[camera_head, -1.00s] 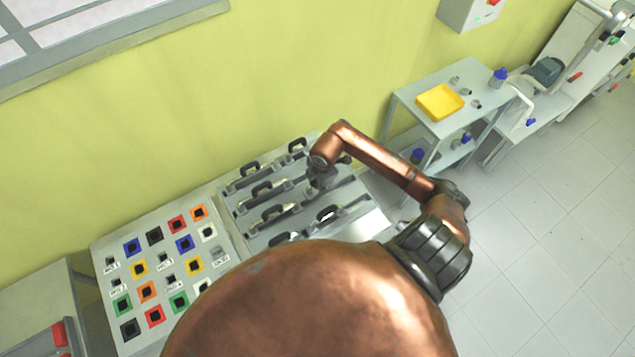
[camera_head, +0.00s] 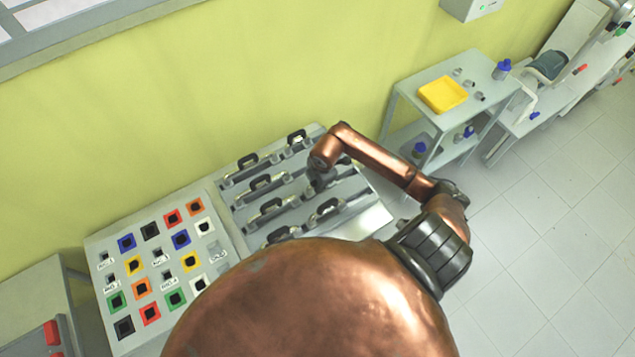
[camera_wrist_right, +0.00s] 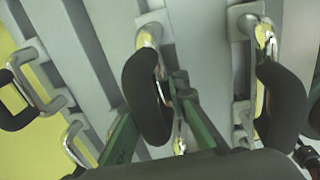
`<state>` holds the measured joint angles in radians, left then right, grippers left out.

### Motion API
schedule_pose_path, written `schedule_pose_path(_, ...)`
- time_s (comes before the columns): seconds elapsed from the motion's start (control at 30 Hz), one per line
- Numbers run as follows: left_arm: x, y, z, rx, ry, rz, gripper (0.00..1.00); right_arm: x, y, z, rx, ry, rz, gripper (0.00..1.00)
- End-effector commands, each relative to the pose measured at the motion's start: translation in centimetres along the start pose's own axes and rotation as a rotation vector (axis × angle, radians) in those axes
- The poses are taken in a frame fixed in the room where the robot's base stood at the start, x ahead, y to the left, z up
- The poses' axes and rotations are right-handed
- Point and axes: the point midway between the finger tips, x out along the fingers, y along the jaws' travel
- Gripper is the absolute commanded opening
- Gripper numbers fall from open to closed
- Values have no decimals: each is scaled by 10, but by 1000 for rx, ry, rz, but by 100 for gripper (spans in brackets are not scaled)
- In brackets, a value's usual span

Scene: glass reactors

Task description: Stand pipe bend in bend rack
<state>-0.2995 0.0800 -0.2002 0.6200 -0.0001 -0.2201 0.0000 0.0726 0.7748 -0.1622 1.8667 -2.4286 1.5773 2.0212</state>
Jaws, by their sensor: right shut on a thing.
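My right gripper (camera_head: 320,183) is over the bend rack (camera_head: 372,222), a grey sloped board with rows of rails. In the right wrist view, its green fingers (camera_wrist_right: 160,122) are shut on a pipe bend (camera_wrist_right: 146,92) with a black grip and shiny metal ends. The upper end of this bend lies at a rack fitting; I cannot tell whether it is seated. Another bend (camera_wrist_right: 280,100) stands beside it to the right. Several similar bends stand in the rack, one (camera_head: 260,183) left of the gripper. In the head view, my arm largely hides the held bend. My left gripper is not in view.
A panel of coloured square sockets (camera_head: 165,328) adjoins the rack on the left. A trolley (camera_head: 425,122) with a yellow tray (camera_head: 443,95) stands to the right. The yellow wall (camera_head: 200,110) is close behind the rack. Open floor lies at right.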

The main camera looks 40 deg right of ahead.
Motion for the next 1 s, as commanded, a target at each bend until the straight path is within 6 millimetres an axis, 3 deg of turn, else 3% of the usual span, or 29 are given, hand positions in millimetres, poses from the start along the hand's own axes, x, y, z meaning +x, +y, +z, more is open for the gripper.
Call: schedule_pose_path(1.0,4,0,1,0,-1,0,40,8,-1,0,0,0,1,0)
